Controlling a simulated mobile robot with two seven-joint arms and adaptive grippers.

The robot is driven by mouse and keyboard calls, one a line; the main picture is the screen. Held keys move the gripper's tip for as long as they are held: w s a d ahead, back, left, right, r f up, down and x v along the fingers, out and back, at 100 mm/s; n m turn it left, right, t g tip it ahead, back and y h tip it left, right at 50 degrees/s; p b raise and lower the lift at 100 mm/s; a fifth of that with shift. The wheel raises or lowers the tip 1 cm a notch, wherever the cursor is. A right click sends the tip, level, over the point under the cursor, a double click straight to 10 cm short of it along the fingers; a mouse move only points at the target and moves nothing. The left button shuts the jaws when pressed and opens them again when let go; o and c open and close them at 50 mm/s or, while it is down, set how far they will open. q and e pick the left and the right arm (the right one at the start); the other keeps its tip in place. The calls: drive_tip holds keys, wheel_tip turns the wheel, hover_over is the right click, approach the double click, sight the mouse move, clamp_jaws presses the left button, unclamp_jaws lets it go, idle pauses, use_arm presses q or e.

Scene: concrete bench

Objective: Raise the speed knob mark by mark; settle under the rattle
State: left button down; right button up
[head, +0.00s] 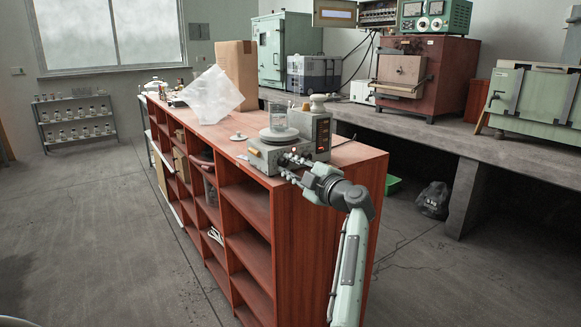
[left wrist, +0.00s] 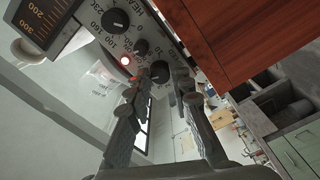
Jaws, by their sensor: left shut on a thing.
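The stirrer hotplate (head: 268,158) stands on the near end of a red-brown shelf unit, with a glass beaker (head: 278,118) on its plate. My left gripper (head: 285,168) reaches its front panel from the right. My right gripper is out of view.
A box with a display (head: 322,135) stands just behind the hotplate. A clear plastic bag (head: 210,97) and a cardboard box (head: 236,72) are further along the shelf unit top (head: 345,157). A long grey bench (head: 430,133) with furnaces runs behind.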

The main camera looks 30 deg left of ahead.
use_arm(q)
drive_tip(key=c, duration=1.3)
unclamp_jaws()
drive_tip(key=shift+c, duration=0.2)
drive_tip(key=v, duration=1.2)
idle(1.2)
